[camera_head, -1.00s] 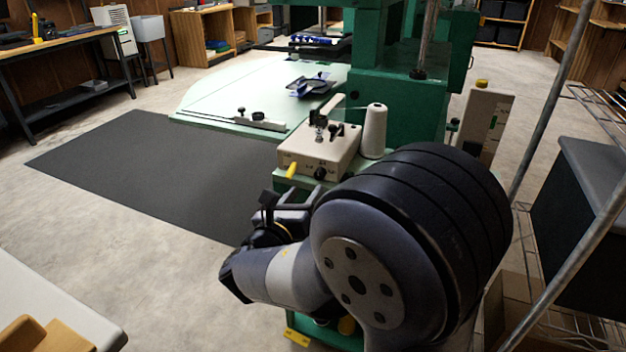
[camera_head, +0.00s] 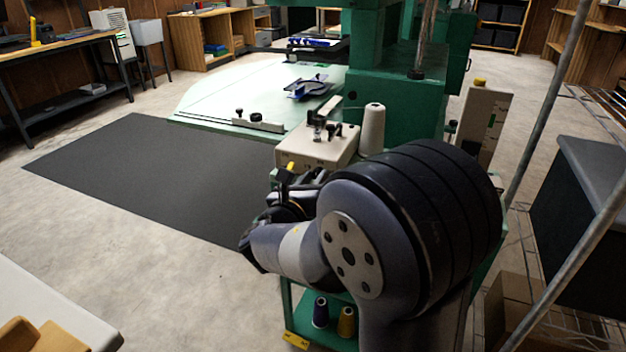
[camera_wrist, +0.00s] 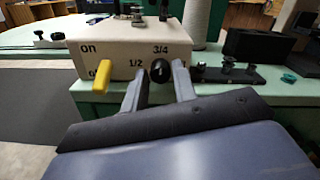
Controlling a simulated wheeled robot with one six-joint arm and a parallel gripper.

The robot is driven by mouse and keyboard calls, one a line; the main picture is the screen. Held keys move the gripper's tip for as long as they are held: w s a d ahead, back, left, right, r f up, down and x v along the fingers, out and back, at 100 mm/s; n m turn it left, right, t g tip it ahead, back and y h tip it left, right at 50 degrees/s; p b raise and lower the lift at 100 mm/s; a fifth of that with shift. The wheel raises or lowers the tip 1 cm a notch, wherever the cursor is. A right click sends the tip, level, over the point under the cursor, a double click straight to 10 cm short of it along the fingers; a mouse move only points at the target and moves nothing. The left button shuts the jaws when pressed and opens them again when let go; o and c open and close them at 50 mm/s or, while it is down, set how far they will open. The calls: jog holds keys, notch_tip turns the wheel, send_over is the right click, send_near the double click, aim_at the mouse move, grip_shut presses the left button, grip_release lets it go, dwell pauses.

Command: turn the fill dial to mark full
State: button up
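The fill dial (camera_wrist: 160,70) is a small black knob on the front of a cream box (camera_wrist: 140,38), which also shows in the head view (camera_head: 300,156). The marks "1/2" and "3/4" show around the dial. A further mark at its right is mostly covered by a finger, and I see no word "full". My gripper (camera_wrist: 158,78) is open, with one finger on each side of the dial. I cannot tell whether the fingers touch it. In the head view my wrist and arm hide the dial.
A yellow lever (camera_wrist: 101,80) stands left of the dial by "on" and a partly hidden mark. A white thread cone (camera_head: 372,130) stands right of the box. Black fittings (camera_wrist: 228,68) lie on the green ledge. Thread spools (camera_head: 346,322) sit on a lower shelf.

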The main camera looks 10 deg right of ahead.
grip_shut()
jog(key=shift+f+m+b, duration=0.1)
jog(key=shift+m+b, duration=0.2)
jog(key=shift+b, duration=0.05)
jog(key=shift+m+b, duration=5.4)
jog(key=shift+m, duration=0.2)
jog(key=shift+o, duration=2)
grip_release()
